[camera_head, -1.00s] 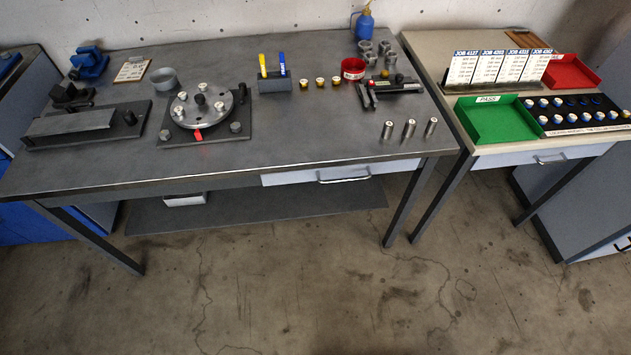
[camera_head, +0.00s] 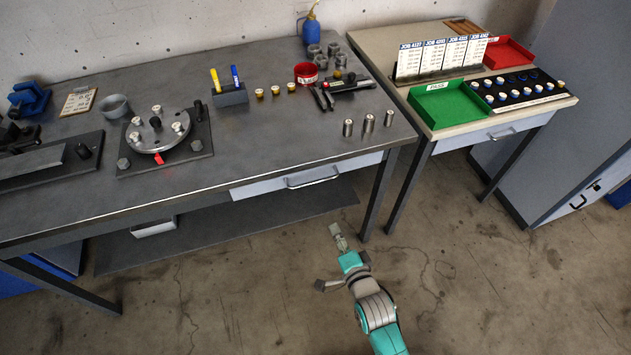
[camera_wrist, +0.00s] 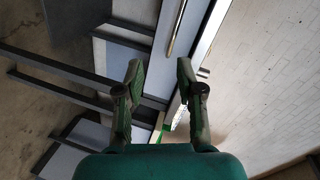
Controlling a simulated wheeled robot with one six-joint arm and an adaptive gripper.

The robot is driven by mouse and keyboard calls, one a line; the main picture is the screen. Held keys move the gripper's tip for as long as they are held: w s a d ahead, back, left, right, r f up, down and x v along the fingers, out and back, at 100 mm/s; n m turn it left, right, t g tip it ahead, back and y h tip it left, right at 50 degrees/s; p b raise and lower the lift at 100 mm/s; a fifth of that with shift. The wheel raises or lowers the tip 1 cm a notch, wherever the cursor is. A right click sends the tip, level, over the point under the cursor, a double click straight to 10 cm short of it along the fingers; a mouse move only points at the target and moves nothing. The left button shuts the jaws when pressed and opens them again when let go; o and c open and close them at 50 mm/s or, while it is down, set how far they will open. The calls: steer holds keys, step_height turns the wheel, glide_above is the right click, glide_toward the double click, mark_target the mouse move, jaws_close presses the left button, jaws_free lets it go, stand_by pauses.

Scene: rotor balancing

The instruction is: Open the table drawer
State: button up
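The table drawer (camera_head: 255,188) is a pale grey-blue front under the right part of the long dark table (camera_head: 260,150). It looks closed, flush with the table edge. Its metal bar handle (camera_head: 312,181) is in clear view. My gripper (camera_head: 335,228) is below and to the right of the handle in the head view, apart from it. In the wrist view my gripper (camera_wrist: 160,75) has its two fingers spread with nothing between them. A drawer front (camera_wrist: 168,22) with a bar handle (camera_wrist: 178,30) shows beyond the fingers, at the top.
A second table (camera_head: 455,128) stands to the right, with its own drawer (camera_head: 490,136), a green tray (camera_head: 450,103) and a red tray (camera_head: 508,55). A table leg (camera_head: 378,195) stands just right of the drawer. A lower shelf (camera_head: 230,235) lies beneath. The floor in front is open.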

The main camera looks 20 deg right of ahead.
mark_target(316, 182)
steer(key=w+m, duration=0.1)
steer(key=w, duration=0.5)
steer(key=w+m, duration=0.1)
steer(key=w, duration=0.6)
steer(key=w+m, duration=0.1)
steer(key=w, duration=0.5)
steer(key=shift+w+d+f, duration=0.1)
steer(key=shift+w+f, duration=0.25)
steer(key=shift+w, duration=0.05)
jaws_close()
